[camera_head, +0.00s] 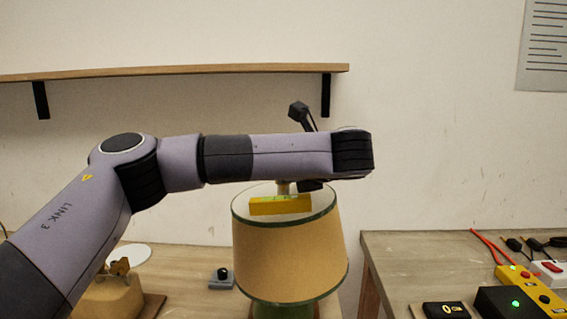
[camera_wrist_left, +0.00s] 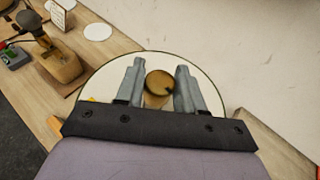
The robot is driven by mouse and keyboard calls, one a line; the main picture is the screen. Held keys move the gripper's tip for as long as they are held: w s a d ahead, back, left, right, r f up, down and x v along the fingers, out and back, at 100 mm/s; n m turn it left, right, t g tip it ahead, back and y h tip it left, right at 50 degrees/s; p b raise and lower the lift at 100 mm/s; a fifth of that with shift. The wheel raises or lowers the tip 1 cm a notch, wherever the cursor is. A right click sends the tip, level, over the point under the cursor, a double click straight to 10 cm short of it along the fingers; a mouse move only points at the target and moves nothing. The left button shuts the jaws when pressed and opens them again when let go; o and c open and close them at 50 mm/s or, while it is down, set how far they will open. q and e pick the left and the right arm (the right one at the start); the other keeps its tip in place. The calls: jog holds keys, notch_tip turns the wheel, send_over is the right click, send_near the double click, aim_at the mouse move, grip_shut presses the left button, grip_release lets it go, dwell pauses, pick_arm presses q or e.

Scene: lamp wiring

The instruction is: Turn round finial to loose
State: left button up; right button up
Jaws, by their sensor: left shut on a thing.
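The round finial (camera_wrist_left: 159,82) is a brass-coloured knob at the middle of the shade top in the left wrist view. My left gripper (camera_wrist_left: 160,76) comes down from above, with one grey finger on each side of the knob, and is shut on it. The lampshade (camera_head: 290,254) is tan with dark green trim and stands upright on a green lamp base (camera_head: 283,309). Its pale round top (camera_wrist_left: 105,78) shows behind the fingers in the wrist view. In the head view my left arm hides the finial and most of the gripper. My right gripper is in neither view.
A yellow bar (camera_head: 280,205) shows at the shade's top front. A small dark knob device (camera_head: 221,278) stands on the bench left of the lamp. The right table (camera_head: 400,266) holds a yellow box (camera_head: 530,290), black boxes and cables. A wall shelf (camera_head: 180,70) runs behind my arm.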

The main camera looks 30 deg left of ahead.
pick_arm(q)
jog(key=shift+r+n+g+y, duration=0.1)
jog(key=shift+n+g+y, duration=0.4)
jog(key=shift+n+g, duration=0.65)
jog(key=o, duration=1)
jog(key=shift+c, duration=0.2)
jog(key=shift+b+v, duration=0.75)
jog(key=shift+v, duration=2.8)
